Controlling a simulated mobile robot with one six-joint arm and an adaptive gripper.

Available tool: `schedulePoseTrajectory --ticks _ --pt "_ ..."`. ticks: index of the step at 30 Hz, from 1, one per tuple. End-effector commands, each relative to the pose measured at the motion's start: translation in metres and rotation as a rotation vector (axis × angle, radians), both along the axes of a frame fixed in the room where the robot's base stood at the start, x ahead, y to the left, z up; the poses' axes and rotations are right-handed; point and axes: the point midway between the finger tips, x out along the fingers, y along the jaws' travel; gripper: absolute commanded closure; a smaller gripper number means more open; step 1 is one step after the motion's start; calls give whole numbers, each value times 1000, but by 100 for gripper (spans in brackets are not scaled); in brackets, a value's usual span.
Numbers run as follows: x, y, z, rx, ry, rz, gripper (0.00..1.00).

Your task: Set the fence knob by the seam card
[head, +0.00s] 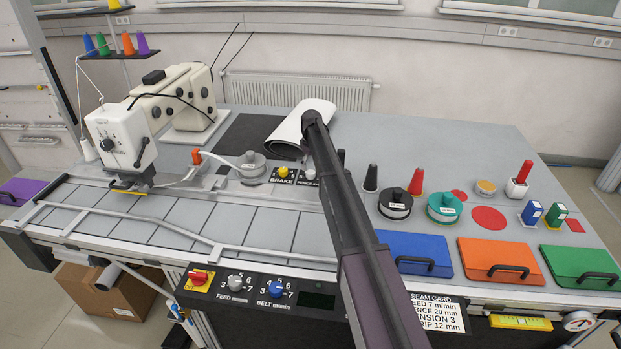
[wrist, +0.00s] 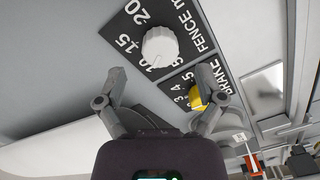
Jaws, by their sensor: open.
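The white fence knob (wrist: 160,46) sits on a dark plate (wrist: 122,38) lettered FENCE, with 10, 15 and 20 visible in the wrist view. I cannot make out which mark it points to. My gripper (wrist: 163,78) is open, its fingers apart on either side below the knob, with nothing between them. In the head view the fence knob (head: 309,174) stands beside the brake knob, left of my arm. The seam card (head: 438,314) is at the table's front, partly hidden by my arm; it reads fence 20 mm, tension 3 and strip 12 mm.
The yellow brake knob (wrist: 195,97) is close to my right finger. A white roll (head: 300,122) lies behind the fence plate. The sewing machine (head: 125,140) stands left. Feed (head: 235,282) and belt (head: 276,288) knobs are on the front panel; lidded bins (head: 410,243) are right.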

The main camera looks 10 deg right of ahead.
Motion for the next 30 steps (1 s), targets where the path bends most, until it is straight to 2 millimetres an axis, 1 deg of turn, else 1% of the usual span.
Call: schedulePoseTrajectory --ticks 1,13,19,30 --pt "0 0 -8 0 0 0 12" --pt "-1 1 -35 0 0 1 12" --pt "-1 2 -41 0 0 1 12" --pt "-1 2 -41 0 0 1 12"
